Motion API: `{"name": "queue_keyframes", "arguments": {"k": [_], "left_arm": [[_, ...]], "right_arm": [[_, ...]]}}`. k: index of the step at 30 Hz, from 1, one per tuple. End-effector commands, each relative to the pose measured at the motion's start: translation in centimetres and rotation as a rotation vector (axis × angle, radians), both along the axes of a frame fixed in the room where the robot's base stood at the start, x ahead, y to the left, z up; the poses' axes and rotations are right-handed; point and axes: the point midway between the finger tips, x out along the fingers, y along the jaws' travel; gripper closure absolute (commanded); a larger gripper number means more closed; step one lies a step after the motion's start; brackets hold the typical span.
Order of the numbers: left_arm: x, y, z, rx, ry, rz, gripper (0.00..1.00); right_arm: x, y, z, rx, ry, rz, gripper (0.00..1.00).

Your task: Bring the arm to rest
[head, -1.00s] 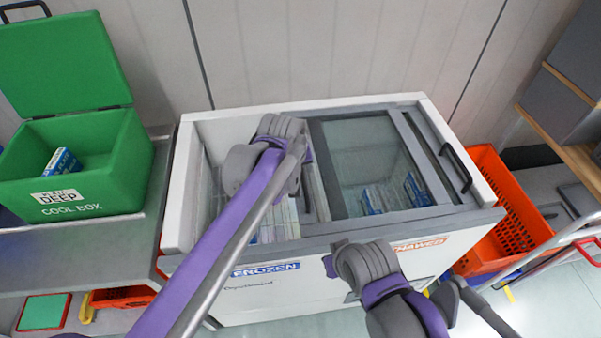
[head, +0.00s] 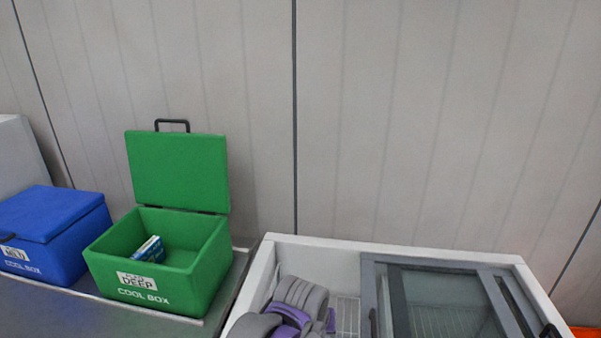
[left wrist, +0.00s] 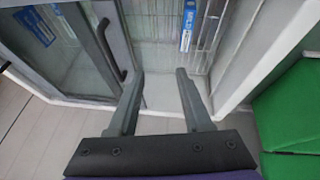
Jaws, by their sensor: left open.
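My left arm's grey and purple wrist part shows at the bottom of the head view, inside the open left side of the white chest freezer (head: 400,246). In the left wrist view my left gripper (left wrist: 160,85) is open, its two dark fingers apart with nothing between them. The fingers point over the freezer's interior, next to the sliding glass lid's dark handle (left wrist: 108,42). A blue-labelled pack (left wrist: 188,25) lies beyond the fingertips. My right gripper is out of view.
An open green cool box (head: 165,275) holding a blue and white pack (head: 150,249) stands on a grey counter left of the freezer. A closed blue cool box (head: 48,225) stands beside it. The panelled wall (head: 400,120) is behind.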

Motion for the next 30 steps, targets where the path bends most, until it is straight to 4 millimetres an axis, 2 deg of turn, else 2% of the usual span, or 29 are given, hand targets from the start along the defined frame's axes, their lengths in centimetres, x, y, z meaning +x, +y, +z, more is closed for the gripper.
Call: {"name": "queue_keyframes", "arguments": {"k": [1, 3, 6, 9, 12, 15, 19, 30], "left_arm": [[-1.4, 3.7, -0.2, 0.014, -0.007, 0.025, 0.50], [-3.5, 7.8, -0.7, 0.033, -0.018, 0.046, 0.50], [-7.0, 12.9, -2.0, 0.061, -0.033, 0.075, 0.50], [-10.7, 17.1, -3.6, 0.091, -0.046, 0.103, 0.50], [-14.0, 20.0, -5.4, 0.114, -0.056, 0.125, 0.50], [-16.4, 21.7, -6.9, 0.133, -0.062, 0.141, 0.50], [-17.9, 22.8, -8.0, 0.146, -0.067, 0.148, 0.50], [-18.1, 22.9, -8.2, 0.149, -0.067, 0.148, 0.50]], "right_arm": [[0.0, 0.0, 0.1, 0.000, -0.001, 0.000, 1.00], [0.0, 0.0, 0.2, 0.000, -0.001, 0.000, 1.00], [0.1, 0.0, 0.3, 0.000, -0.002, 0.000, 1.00], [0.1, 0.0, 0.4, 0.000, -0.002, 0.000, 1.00], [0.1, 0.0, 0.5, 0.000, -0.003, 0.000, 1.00], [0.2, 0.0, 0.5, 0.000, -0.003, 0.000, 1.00], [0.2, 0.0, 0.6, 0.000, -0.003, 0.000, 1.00], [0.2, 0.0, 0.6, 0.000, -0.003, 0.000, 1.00]]}}
